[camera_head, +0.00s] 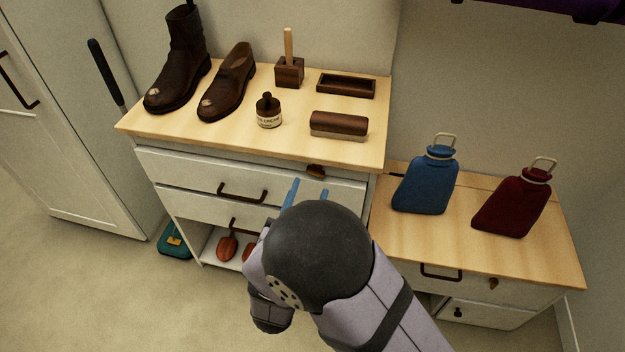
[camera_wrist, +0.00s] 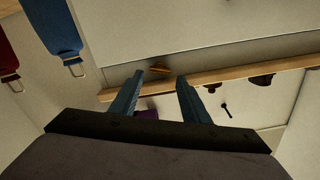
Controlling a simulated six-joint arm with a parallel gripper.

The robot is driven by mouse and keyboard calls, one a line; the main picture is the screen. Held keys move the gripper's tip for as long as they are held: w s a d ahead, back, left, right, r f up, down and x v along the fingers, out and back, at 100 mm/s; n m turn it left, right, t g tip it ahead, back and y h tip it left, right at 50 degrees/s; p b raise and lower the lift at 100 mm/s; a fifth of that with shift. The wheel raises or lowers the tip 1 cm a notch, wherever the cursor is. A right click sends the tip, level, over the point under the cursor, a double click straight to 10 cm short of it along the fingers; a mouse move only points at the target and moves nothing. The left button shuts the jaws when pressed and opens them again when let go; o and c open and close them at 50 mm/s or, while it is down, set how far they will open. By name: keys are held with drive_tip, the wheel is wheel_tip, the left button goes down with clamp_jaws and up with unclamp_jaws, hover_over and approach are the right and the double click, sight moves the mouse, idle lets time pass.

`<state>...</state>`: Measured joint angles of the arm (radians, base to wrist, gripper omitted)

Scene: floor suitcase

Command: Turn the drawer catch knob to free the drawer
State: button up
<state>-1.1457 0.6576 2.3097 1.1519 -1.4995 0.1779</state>
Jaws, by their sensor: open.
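A small dark brown catch knob (camera_head: 316,171) sits on the upper right front of the left cabinet, just under its wooden top. A drawer front (camera_head: 190,176) with a dark bar handle (camera_head: 241,193) is beside it to the left and appears closed. My gripper (camera_head: 310,188) is open and empty, with two blue fingers pointing at the cabinet front just below the knob. In the wrist view the knob (camera_wrist: 160,69) shows between and just beyond the fingertips (camera_wrist: 160,77). I cannot tell how large the gap is. My arm hides the lower right of the cabinet front.

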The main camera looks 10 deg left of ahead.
sight(316, 170)
drive_tip(key=shift+w, duration=2.25)
drive_tip(key=c, duration=0.8)
